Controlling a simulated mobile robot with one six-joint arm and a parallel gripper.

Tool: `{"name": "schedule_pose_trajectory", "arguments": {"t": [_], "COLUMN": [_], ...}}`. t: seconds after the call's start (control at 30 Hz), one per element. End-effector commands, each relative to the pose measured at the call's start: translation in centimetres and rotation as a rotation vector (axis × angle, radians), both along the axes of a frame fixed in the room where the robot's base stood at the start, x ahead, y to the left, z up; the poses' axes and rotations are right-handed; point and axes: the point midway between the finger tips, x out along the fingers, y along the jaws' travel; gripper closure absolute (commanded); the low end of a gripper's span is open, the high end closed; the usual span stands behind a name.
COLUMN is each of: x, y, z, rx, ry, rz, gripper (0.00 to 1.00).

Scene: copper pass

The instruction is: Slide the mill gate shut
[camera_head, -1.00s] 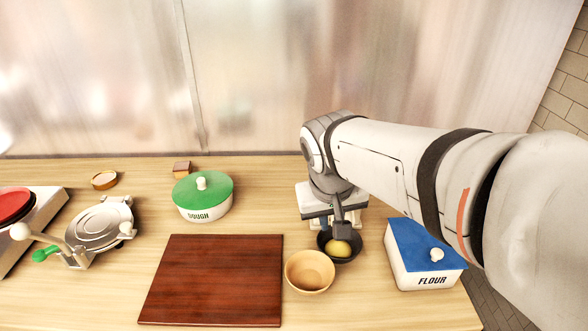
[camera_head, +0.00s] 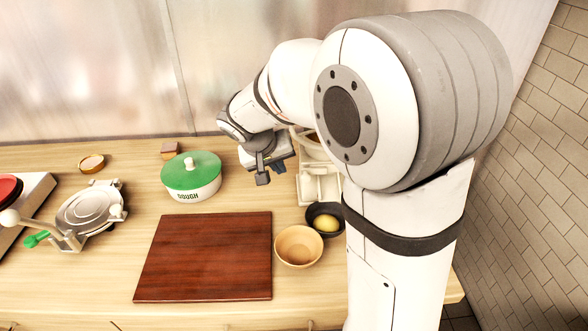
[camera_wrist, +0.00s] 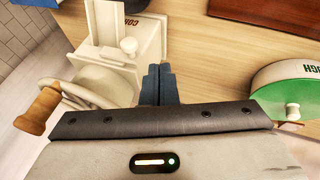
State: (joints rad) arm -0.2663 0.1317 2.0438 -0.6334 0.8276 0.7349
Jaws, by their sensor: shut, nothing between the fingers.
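The cream-white mill (camera_head: 318,182) stands on the counter, partly hidden behind my arm in the head view. In the wrist view the mill (camera_wrist: 90,75) shows a pale upright plate (camera_wrist: 108,22) with a round white knob (camera_wrist: 128,45), which looks like its gate. How far the gate stands open cannot be told. The mill's wheel with a wooden handle (camera_wrist: 38,110) is at the left. My gripper (camera_head: 264,176) is just left of the mill in the head view. Its fingers (camera_wrist: 162,72) are shut and empty; contact with the mill cannot be told.
A dark bowl (camera_head: 335,232) with a yellow ball stands before the mill, next to a wooden bowl (camera_head: 299,262). A green-lidded dough pot (camera_head: 192,194) is left of my gripper. A brown board (camera_head: 205,275) lies in front. A press (camera_head: 90,207) stands at the left.

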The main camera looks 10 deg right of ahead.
Motion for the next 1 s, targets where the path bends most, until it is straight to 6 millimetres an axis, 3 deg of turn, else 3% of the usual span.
{"name": "schedule_pose_trajectory", "arguments": {"t": [0.1,0.4,1.0], "x": [0.7,0.7,0.4], "y": [-1.0,-4.2,-5.1], "z": [-2.1,-3.4,-3.8], "rx": [-0.001,0.001,0.002], "ry": [0.005,0.001,-0.001], "rz": [-0.002,-0.002,0.019], "gripper": [1.0,1.0,1.0]}}
